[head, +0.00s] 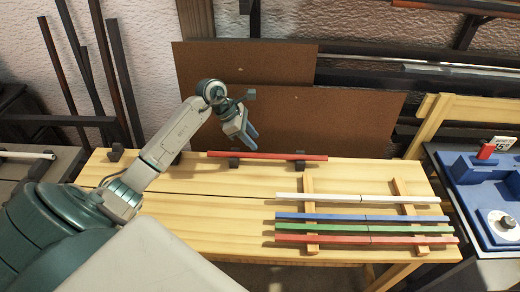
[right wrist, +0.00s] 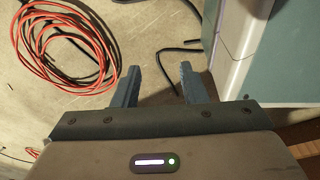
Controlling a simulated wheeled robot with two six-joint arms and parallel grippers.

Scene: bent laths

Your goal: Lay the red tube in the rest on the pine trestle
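A red tube (head: 267,156) lies level across two dark rest blocks, left (head: 234,163) and right (head: 300,163), at the back edge of the pine trestle (head: 220,215). My left gripper (head: 246,136) hangs just above and behind the tube, fingers pointing down and apart from it. Nothing shows in its fingers; their spacing is too small to judge. My right gripper (right wrist: 158,80) is open and empty over the floor in the right wrist view; it is not seen in the head view.
White (head: 330,197), blue (head: 330,216), green (head: 330,228) and another red (head: 330,239) lath lie on two wooden battens at the right. Brown boards (head: 340,115) lean behind. A blue tray (head: 470,190) stands at far right. A red cable coil (right wrist: 65,45) lies on the floor.

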